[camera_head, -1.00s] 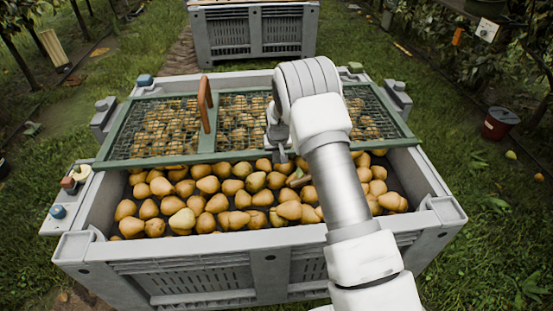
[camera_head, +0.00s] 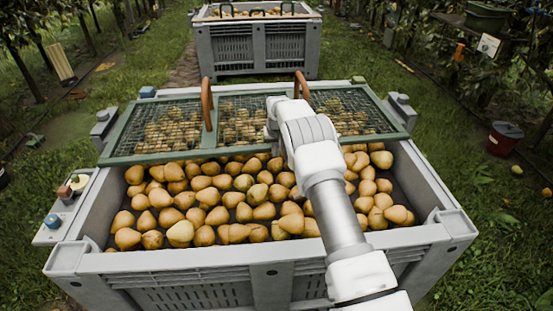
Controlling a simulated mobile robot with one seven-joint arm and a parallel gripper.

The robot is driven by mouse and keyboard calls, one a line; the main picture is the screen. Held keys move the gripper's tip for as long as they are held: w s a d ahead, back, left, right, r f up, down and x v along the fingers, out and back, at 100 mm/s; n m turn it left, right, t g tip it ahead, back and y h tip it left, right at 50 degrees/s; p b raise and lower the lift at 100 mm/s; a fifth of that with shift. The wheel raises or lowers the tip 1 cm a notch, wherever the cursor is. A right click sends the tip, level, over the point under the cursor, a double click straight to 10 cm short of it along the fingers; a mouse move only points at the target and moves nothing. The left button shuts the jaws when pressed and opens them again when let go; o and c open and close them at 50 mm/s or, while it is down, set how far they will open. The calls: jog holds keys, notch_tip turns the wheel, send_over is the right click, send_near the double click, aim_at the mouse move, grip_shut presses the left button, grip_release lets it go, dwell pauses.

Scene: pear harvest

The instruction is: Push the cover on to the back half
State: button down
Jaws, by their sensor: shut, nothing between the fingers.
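The cover (camera_head: 160,131) is a green-framed mesh lid with two brown upright handles, a left one (camera_head: 207,104) and a right one (camera_head: 301,88). It lies across the back half of the grey crate (camera_head: 263,262), over some pears. The front half is open and full of yellow-brown pears (camera_head: 235,199). My gripper (camera_head: 273,135) is at the front edge of the cover, right of its middle, pointing down. The fingertips are small and partly hidden by my wrist, so I cannot tell whether they touch the frame.
A side shelf (camera_head: 66,207) with small knobs is fixed at the crate's left. Grey blocks (camera_head: 398,106) stand at the back corners. A second crate (camera_head: 256,47) stands behind on the grass. A red bucket (camera_head: 504,139) is at the right.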

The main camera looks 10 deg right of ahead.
jog(key=shift+w+b, duration=0.4)
jog(key=shift+w, duration=0.5)
